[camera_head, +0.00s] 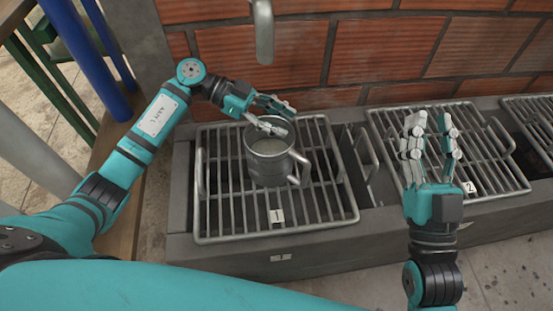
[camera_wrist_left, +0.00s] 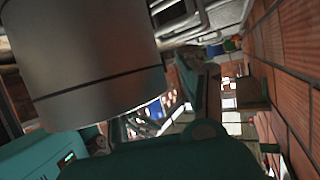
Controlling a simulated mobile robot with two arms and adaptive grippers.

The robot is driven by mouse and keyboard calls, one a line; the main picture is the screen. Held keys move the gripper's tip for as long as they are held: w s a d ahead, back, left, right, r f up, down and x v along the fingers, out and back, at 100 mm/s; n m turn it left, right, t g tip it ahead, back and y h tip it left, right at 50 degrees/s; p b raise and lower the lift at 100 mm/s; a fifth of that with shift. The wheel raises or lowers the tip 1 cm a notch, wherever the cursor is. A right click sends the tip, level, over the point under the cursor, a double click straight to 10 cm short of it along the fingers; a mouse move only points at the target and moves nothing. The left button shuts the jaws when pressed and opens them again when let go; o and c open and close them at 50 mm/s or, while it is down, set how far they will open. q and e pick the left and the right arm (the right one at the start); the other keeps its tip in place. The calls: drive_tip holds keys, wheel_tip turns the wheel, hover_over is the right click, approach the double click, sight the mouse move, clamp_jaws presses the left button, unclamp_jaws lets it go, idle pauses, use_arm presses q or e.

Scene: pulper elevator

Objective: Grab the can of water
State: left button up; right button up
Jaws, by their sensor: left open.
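The can of water (camera_head: 268,172) is a grey metal mug with a handle on its right side. It stands upright on the grate labelled 1 (camera_head: 225,227), and liquid shows inside it. In the left wrist view the can (camera_wrist_left: 95,65) fills the upper left, very close. My right gripper (camera_head: 431,125) is open and empty above the grate labelled 2 (camera_head: 478,193).
A metal spout (camera_head: 264,35) hangs from above in front of the brick wall (camera_head: 385,52), behind the can. A loose-looking metal handle frame (camera_head: 366,160) stands between the grates. Blue and green posts (camera_head: 75,45) are at the left.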

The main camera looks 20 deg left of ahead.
use_arm(q)
drive_tip(key=shift+c, duration=0.2)
clamp_jaws()
drive_tip(key=shift+r, duration=0.1)
idle(0.5)
